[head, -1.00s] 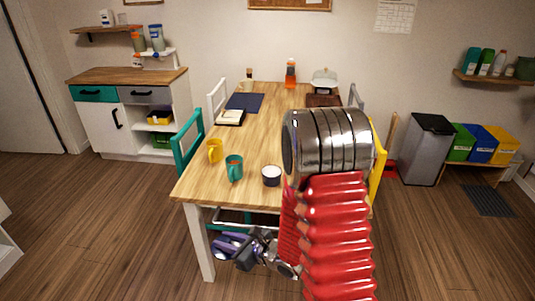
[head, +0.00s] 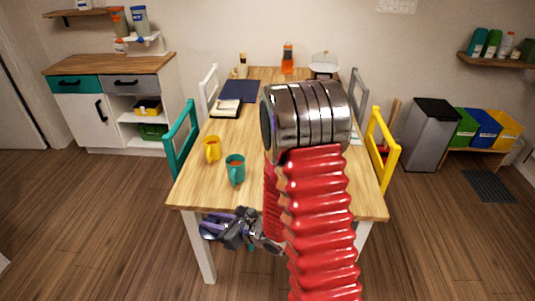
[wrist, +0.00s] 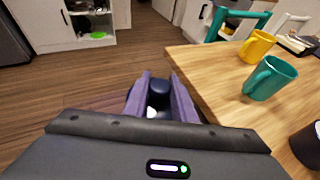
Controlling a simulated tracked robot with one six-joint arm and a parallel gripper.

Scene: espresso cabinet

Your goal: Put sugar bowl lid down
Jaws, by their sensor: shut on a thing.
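My gripper (head: 213,228) hangs off the near edge of the table, below the tabletop level in the picture, over the floor. In the wrist view its purple fingers (wrist: 161,100) are shut on a small dark blue thing with a pale part, which I take to be the sugar bowl lid (wrist: 160,84). Most of the lid is hidden by the fingers. A dark round vessel, likely the sugar bowl (wrist: 308,146), is cut off at the right edge of the wrist view. In the head view my arm hides it.
A teal mug (head: 235,169) and a yellow mug (head: 212,149) stand on the left part of the wooden table (head: 195,190). A teal chair (head: 181,140) is at the left, a yellow chair (head: 383,150) at the right. The tabletop's front left corner is clear.

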